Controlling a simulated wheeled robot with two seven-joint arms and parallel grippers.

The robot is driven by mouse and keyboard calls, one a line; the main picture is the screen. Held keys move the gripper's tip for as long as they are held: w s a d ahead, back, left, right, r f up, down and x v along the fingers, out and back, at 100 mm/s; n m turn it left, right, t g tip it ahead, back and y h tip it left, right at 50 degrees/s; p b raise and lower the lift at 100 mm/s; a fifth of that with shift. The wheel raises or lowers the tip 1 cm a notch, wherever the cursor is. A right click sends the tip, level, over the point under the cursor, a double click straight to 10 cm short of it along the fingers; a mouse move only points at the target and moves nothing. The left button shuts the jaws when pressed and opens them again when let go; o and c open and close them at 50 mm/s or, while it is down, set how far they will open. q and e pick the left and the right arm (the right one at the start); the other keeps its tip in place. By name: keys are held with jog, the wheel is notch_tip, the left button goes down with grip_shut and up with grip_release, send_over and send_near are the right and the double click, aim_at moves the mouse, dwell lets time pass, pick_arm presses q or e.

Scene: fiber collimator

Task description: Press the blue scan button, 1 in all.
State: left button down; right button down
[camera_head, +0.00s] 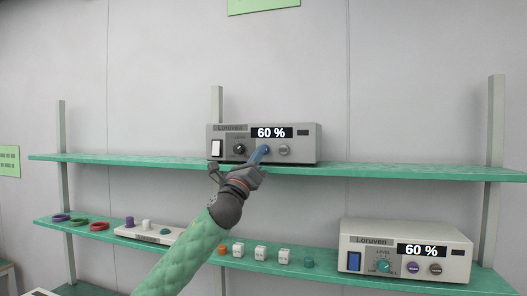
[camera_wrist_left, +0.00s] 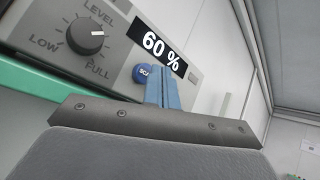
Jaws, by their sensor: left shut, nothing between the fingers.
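The upper grey box (camera_head: 312,152) stands on the upper green shelf, with a display reading 60 %. Its round blue scan button (camera_wrist_left: 141,74), with lettering partly covered, sits below the display, right of the black level knob (camera_wrist_left: 88,36). The knob also shows in the head view (camera_head: 239,149). My left gripper (camera_head: 260,154) is shut and empty, its blue fingers at the box's front by the button. In the left wrist view the fingers (camera_wrist_left: 163,88) overlap the button's right side. I cannot tell whether they touch it. My right gripper is in neither view.
A second, cream box (camera_head: 345,237) with a blue switch, also reading 60 %, stands on the lower shelf at the right. Coloured rings, a white tray (camera_head: 125,231) and several small blocks (camera_head: 260,252) also lie there. The upper shelf (camera_head: 420,173) is clear beside the upper box.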

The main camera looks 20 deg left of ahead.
pick_arm(q)
jog(key=shift+w, duration=0.75)
jog(key=s, duration=0.6)
jog(key=shift+s+p, duration=0.3)
jog(key=shift+p, duration=0.1)
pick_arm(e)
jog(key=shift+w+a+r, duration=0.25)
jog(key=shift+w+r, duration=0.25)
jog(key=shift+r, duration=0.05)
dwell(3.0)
